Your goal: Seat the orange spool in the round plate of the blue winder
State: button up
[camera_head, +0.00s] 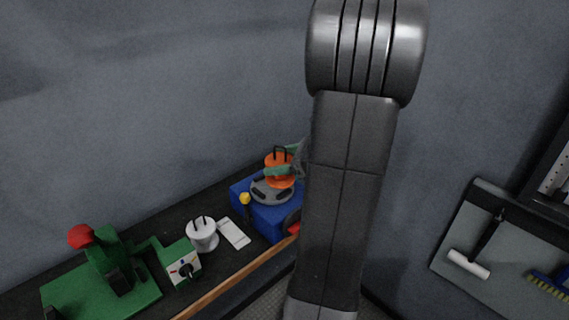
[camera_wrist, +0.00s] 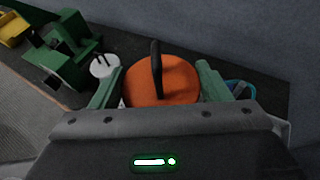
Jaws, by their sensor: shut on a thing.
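The orange spool (camera_head: 279,164) with a dark handle on top is at the round grey plate (camera_head: 270,190) of the blue winder (camera_head: 267,216). It looks upright and directly over the plate; I cannot tell whether it touches the plate or is fully seated. My gripper (camera_head: 281,171) has green fingers closed around the spool from both sides. In the wrist view the orange spool (camera_wrist: 160,84) fills the space between the green fingers of my gripper (camera_wrist: 157,88). The spool hides most of the plate there.
A white spool (camera_head: 202,236) with a dark handle stands left of the winder, beside a white card (camera_head: 234,233). A green machine (camera_head: 110,270) with a red knob stands further left on the dark bench. A yellow-topped knob (camera_head: 244,199) rises at the winder's left side. A wall is behind.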

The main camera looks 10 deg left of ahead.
jog(key=shift+w+a+f+b, duration=0.4)
jog(key=shift+w+a, duration=0.15)
jog(key=shift+a, duration=0.15)
jog(key=shift+w+a+f+b, duration=0.25)
jog(key=shift+w+a+b, duration=0.1)
jog(key=shift+w+a, duration=0.25)
jog(key=shift+a+f, duration=0.2)
jog(key=shift+f+b, duration=1.2)
jog(key=shift+f, duration=0.25)
jog(key=o, duration=1.1)
jog(key=shift+c, duration=0.2)
jog(key=shift+d, duration=0.15)
jog(key=b+v, duration=0.1)
jog(key=v, duration=1.2)
jog(key=shift+d, duration=0.35)
